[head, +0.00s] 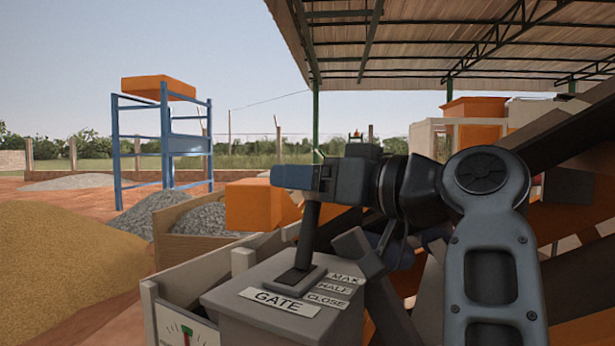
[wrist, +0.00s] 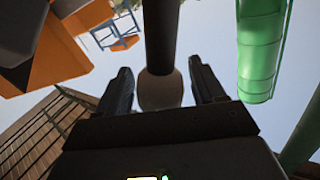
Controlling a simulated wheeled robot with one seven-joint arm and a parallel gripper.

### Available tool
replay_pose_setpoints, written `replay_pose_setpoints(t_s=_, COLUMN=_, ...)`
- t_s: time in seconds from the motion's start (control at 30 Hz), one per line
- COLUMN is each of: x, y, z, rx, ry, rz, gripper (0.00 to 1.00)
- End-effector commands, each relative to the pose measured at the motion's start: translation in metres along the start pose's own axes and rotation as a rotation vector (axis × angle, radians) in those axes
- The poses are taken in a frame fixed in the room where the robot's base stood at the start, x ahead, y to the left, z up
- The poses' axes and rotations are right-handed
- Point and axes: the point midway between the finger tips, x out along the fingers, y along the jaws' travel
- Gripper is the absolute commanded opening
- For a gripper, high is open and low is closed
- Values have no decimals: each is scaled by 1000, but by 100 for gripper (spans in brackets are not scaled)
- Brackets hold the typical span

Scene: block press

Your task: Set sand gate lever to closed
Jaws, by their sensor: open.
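The gate control box (head: 250,318) is grey, with a GATE label and MAX, HALF and CLOSE labels (head: 327,299) running from far to near. Its dark lever (head: 308,232) rises from a slot plate on top, leaning slightly right in the head view. Which mark it stands at I cannot tell. My gripper (head: 300,178) is at the lever's top and hides it in the head view. In the wrist view the dark shaft (wrist: 161,35) and its grey rounded knob (wrist: 160,92) lie between my two open fingers, with gaps on both sides.
A dial gauge (head: 187,334) is at the front left of the box. An orange block-shaped part (head: 255,205) and a bin of gravel (head: 205,218) stand behind. Sand (head: 60,250) is heaped at left. A green column (wrist: 262,50) shows in the wrist view.

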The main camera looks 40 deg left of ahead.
Motion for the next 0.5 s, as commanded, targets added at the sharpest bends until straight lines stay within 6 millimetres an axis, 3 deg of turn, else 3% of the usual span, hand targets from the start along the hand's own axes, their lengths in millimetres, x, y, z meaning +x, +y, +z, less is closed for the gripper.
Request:
replay_pose_setpoints(t_s=0.27, x=2, y=0, z=0, rx=0, ry=1, rz=1, gripper=68)
replay_pose_setpoints(t_s=0.5, x=2, y=0, z=0, rx=0, ry=0, rz=1, gripper=46)
